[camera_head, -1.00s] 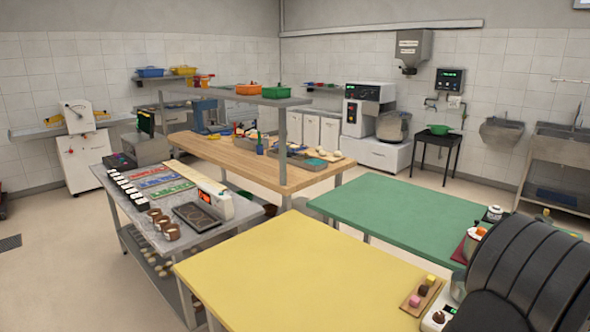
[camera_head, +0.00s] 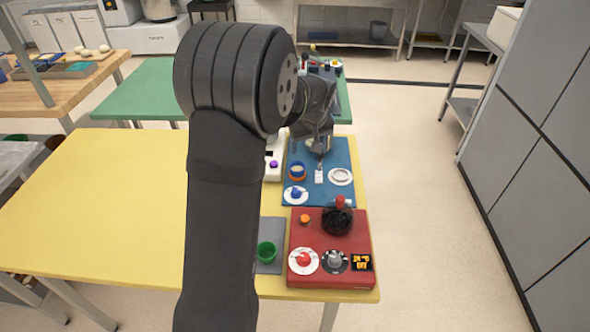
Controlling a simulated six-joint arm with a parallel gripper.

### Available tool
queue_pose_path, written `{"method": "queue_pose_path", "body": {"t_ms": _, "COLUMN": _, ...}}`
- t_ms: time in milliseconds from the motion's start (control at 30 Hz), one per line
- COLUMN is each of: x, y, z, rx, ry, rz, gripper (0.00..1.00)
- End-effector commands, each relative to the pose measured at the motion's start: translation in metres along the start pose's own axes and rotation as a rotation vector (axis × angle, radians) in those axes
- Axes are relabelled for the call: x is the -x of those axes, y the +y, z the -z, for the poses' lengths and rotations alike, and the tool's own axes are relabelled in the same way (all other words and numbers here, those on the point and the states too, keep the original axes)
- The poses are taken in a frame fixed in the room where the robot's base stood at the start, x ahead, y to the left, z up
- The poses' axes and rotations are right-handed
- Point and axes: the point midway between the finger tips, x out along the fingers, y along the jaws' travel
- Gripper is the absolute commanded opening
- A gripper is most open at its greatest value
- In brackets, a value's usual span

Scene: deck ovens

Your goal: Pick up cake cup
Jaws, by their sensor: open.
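I cannot clearly tell which item is the cake cup. My gripper (camera_head: 319,152) is small and dark, above the far part of the blue mat. It is open, and I see nothing held in it. The orange-and-blue cup is left of and nearer than my gripper; the green cup is much nearer. My large dark arm hides the table's middle and part of the white device.
The blue mat (camera_head: 330,197) also bears a white plate (camera_head: 341,176) and a plate with a blue item (camera_head: 296,195). A red board (camera_head: 352,278) holds several small items and a dark round pot (camera_head: 337,220). The yellow table (camera_head: 100,210) is clear at left.

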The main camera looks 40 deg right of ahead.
Motion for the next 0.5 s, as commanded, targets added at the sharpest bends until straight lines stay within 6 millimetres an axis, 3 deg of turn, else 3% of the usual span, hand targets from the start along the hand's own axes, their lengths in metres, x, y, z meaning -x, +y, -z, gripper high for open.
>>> {"method": "queue_pose_path", "body": {"t_ms": 300, "x": 0.051, "y": -0.034, "z": 0.009, "rx": -0.409, "ry": -0.029, "rz": -0.088, "gripper": 0.71}}
{"method": "queue_pose_path", "body": {"t_ms": 500, "x": 0.066, "y": -0.044, "z": 0.009, "rx": -0.559, "ry": -0.028, "rz": -0.124, "gripper": 0.71}}
